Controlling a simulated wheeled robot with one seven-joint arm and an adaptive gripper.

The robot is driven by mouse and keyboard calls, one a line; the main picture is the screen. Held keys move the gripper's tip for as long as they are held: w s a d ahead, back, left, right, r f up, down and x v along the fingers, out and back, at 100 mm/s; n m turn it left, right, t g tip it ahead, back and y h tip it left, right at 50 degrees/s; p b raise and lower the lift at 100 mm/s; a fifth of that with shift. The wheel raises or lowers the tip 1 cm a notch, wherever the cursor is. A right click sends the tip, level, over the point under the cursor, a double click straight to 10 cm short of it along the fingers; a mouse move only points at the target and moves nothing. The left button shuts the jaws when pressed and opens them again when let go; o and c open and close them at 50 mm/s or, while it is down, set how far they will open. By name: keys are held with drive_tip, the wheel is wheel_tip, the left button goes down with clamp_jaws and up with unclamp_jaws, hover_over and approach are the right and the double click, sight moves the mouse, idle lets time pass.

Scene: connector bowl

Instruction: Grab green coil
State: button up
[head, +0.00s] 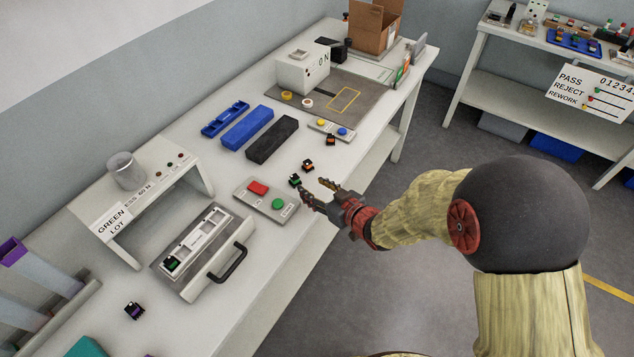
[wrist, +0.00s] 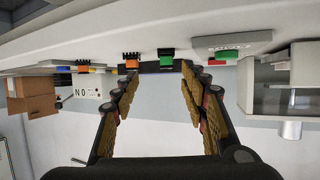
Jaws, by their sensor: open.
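A small black part with a green top, the green coil (head: 295,181), lies on the white table near its front edge. In the wrist view, which is upside down, the green coil (wrist: 166,57) shows ahead, between the fingertips. My gripper (head: 313,189) is open and empty, just to the right of the green coil in the head view. Its two fingers (wrist: 157,80) are spread wide in the wrist view, apart from the coil. Another green-topped part (head: 173,264) sits in the white fixture at the front left.
An orange coil (head: 308,166) lies close to the green one. The button box (head: 266,197) with red and green buttons stands just left. Black (head: 272,139) and blue (head: 247,128) blocks lie behind. A purple-topped part (head: 134,310) lies at the front left.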

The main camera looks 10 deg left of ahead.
sight(297, 179)
drive_tip(key=shift+b+x, duration=0.35)
drive_tip(key=shift+x, duration=0.9)
drive_tip(key=shift+s+a+r+b+x, duration=0.15)
drive_tip(key=shift+b+x, duration=0.2)
drive_tip(key=shift+x, duration=0.55)
drive_tip(key=shift+s+a+b+x, duration=0.15)
drive_tip(key=shift+b+x, duration=0.15)
drive_tip(key=shift+x, duration=0.6)
drive_tip(key=shift+s+a+r+b+x, duration=0.15)
drive_tip(key=shift+b+x, duration=0.2)
drive_tip(key=shift+x, duration=0.55)
drive_tip(key=shift+w, duration=0.1)
drive_tip(key=shift+c, duration=1.3)
drive_tip(key=c, duration=0.8)
drive_tip(key=shift+c, duration=0.2)
